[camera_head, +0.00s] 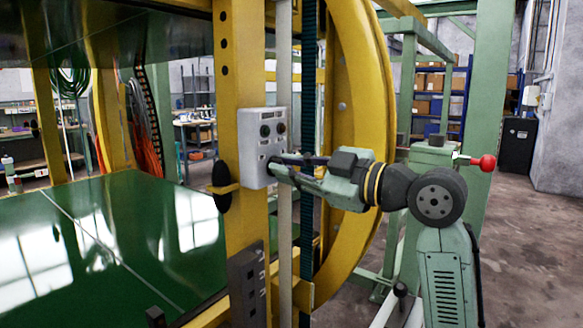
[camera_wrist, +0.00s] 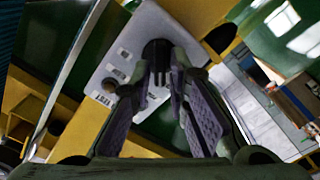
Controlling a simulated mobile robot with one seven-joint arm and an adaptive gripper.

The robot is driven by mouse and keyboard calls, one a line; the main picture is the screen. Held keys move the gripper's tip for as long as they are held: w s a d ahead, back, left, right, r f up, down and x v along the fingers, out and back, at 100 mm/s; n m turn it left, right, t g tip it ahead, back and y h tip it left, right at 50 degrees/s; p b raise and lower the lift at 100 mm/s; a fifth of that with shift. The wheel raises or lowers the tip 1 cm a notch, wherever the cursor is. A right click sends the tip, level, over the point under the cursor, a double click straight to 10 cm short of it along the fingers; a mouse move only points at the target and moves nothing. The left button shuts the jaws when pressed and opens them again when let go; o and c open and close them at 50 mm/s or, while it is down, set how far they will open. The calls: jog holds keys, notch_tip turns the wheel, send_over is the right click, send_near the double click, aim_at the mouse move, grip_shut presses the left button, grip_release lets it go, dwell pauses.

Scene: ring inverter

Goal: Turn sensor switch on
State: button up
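A light grey control box (camera_head: 258,138) is mounted on a yellow post. It has two round dark knobs (camera_head: 272,129) near its top and a dark rotary switch lower down. In the wrist view the box (camera_wrist: 133,40) is tilted, and the black switch (camera_wrist: 157,50) lies between the fingertips. My gripper (camera_head: 274,164) reaches the lower part of the box from the right. In the wrist view the fingers (camera_wrist: 160,78) stand apart, one on each side of the switch. Whether they press on it is not clear. The fingertips partly cover it.
A grey vertical pole (camera_head: 284,70) runs just beside the box. A large yellow ring (camera_head: 376,110) stands behind my gripper. A black oval part (camera_head: 222,185) sticks out left of the post. A green glossy surface (camera_head: 110,235) lies left; open floor shows right.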

grip_shut()
jog(key=shift+m, duration=0.4)
jog(key=shift+w+d+m+p, duration=0.1)
jog(key=shift+m+p, duration=0.85)
jog(key=shift+m, duration=1.55)
jog(key=shift+w+d+m+p, duration=0.15)
jog(key=shift+m+p, duration=0.85)
jog(key=shift+m, duration=1.5)
jog(key=shift+w+m+p, duration=0.1)
jog(key=shift+m+p, duration=0.85)
jog(key=shift+m, duration=1.55)
jog(key=shift+o, duration=1.9)
grip_release()
